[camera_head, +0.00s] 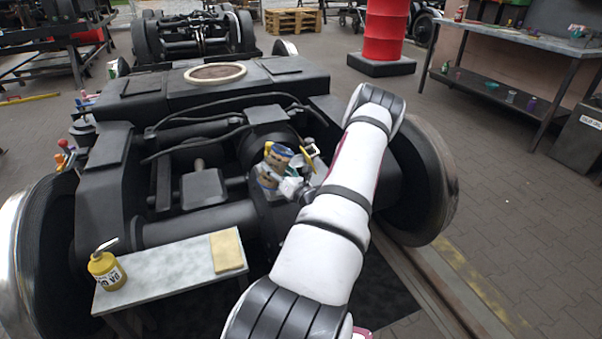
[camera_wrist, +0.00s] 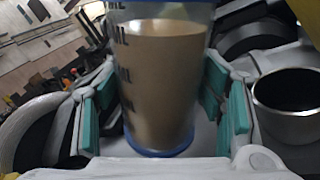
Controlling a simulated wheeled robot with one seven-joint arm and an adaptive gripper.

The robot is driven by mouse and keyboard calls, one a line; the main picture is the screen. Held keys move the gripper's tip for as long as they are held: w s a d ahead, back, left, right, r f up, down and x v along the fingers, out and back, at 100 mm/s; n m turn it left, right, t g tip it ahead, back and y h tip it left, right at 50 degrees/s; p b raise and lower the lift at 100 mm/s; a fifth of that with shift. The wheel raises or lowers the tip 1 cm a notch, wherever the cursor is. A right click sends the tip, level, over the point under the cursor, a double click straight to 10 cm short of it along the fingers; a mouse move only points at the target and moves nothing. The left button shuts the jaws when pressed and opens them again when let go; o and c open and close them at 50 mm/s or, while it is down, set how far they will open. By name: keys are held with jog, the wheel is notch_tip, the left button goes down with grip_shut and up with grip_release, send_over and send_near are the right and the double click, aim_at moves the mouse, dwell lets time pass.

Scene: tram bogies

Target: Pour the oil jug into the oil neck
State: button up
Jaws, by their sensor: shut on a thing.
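The oil jug (camera_wrist: 160,85) is clear with dark volume marks, a blue base and brown oil inside. It stands between the teal finger pads of my gripper (camera_wrist: 165,105), which is shut on it. In the head view the blue-and-tan jug (camera_head: 277,156) is over the middle of the bogie, with my gripper (camera_head: 291,186) partly covering it. The oil neck (camera_wrist: 293,100), a round metal collar with a dark opening, is to the right of the jug in the wrist view, apart from it. I cannot make out the neck clearly in the head view.
A small grey table (camera_head: 165,264) in front holds a yellow oil can (camera_head: 106,270) and a tan pad (camera_head: 227,250). The black bogie frame (camera_head: 105,160) and its wheels (camera_head: 432,185) surround my arm. A red drum (camera_head: 386,30) and a workbench (camera_head: 530,40) stand behind.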

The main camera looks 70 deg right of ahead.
jog(key=shift+s+d+m, duration=0.3)
jog(key=shift+m, duration=0.6)
jog(key=shift+f+m+h, duration=0.1)
jog(key=shift+m+h, duration=0.2)
jog(key=shift+m, duration=0.6)
dwell(0.7)
jog(key=shift+w+f+m+h+b, duration=0.15)
jog(key=shift+m+b, duration=0.15)
jog(key=shift+m, duration=0.35)
jog(key=shift+s+f+m+h+b, duration=0.1)
jog(key=shift+f+m+b, duration=0.15)
jog(key=shift+m, duration=0.35)
jog(key=shift+w+f+m+h+b, duration=0.1)
jog(key=shift+m+b, duration=0.2)
jog(key=shift+m, duration=0.35)
dwell(2.0)
jog(key=shift+r+m, duration=0.1)
jog(key=shift+m, duration=0.4)
dwell(1.1)
